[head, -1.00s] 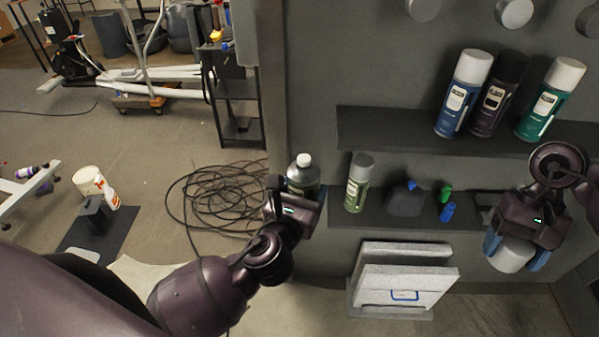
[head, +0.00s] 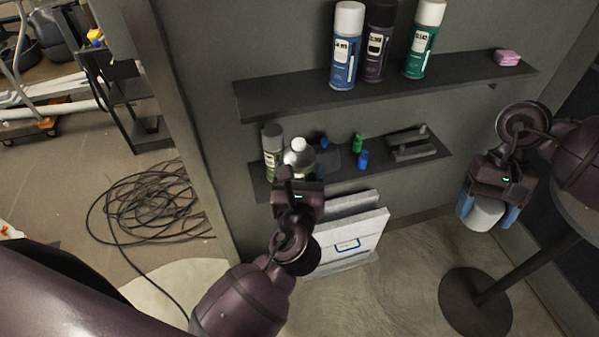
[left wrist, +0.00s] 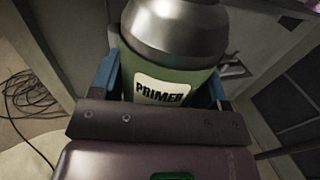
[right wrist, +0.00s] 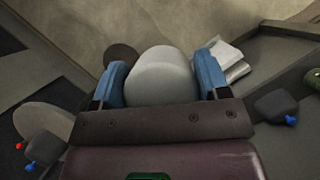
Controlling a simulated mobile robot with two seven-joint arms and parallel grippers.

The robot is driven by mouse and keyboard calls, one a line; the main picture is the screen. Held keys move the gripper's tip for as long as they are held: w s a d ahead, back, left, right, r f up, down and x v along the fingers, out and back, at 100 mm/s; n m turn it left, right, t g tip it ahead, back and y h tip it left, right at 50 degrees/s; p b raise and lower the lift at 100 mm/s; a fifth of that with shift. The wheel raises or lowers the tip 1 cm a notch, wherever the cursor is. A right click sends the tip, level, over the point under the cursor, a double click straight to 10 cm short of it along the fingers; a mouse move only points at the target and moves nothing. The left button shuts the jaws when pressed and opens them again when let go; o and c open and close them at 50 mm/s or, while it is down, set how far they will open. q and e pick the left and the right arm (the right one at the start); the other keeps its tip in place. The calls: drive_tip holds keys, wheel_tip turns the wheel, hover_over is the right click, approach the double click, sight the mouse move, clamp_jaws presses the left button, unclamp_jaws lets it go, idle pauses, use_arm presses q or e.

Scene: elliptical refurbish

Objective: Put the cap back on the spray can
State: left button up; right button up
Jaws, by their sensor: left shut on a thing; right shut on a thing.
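The spray can is green with a grey shoulder and a "PRIMER" label, and shows large in the left wrist view (left wrist: 165,80). My left gripper (left wrist: 165,85) is shut around its body. In the head view the can's pale top (head: 298,146) shows above my left gripper (head: 298,180), in front of the lower shelf; its lower body is hidden. The light grey cap (right wrist: 160,77) is between the blue fingers of my right gripper (right wrist: 162,82). In the head view my right gripper (head: 488,212) holds the cap (head: 486,214) at the right, well apart from the can.
The upper shelf (head: 290,98) bears several capped cans and a pink block (head: 507,58). The lower shelf (head: 400,166) holds another can (head: 272,150) and small blue and green items. A white panel (head: 365,238) stands below. A round-based stand (head: 475,302) is at lower right.

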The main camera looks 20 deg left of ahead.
idle(0.3)
drive_tip(key=shift+w+a+r, duration=0.1)
drive_tip(key=shift+w+r, duration=0.05)
drive_tip(key=shift+r, duration=0.1)
drive_tip(key=shift+m, duration=0.4)
drive_tip(key=a+r, duration=0.4)
drive_tip(key=a, duration=0.7)
drive_tip(key=s+a+r, duration=0.1)
drive_tip(key=a+r, duration=0.4)
drive_tip(key=a, duration=0.6)
drive_tip(key=s+a+r, duration=0.1)
drive_tip(key=a+r, duration=0.4)
drive_tip(key=a, duration=0.7)
drive_tip(key=shift+s+a+m+y, duration=0.1)
drive_tip(key=shift+a+m+y, duration=0.3)
drive_tip(key=shift+a+m, duration=0.1)
drive_tip(key=shift+w+d+m+y, duration=0.1)
drive_tip(key=shift+w+m+y, duration=0.2)
drive_tip(key=shift+m, duration=0.7)
drive_tip(key=shift+f+m+y, duration=0.1)
drive_tip(key=shift+m+y, duration=0.2)
drive_tip(key=shift+m, duration=0.3)
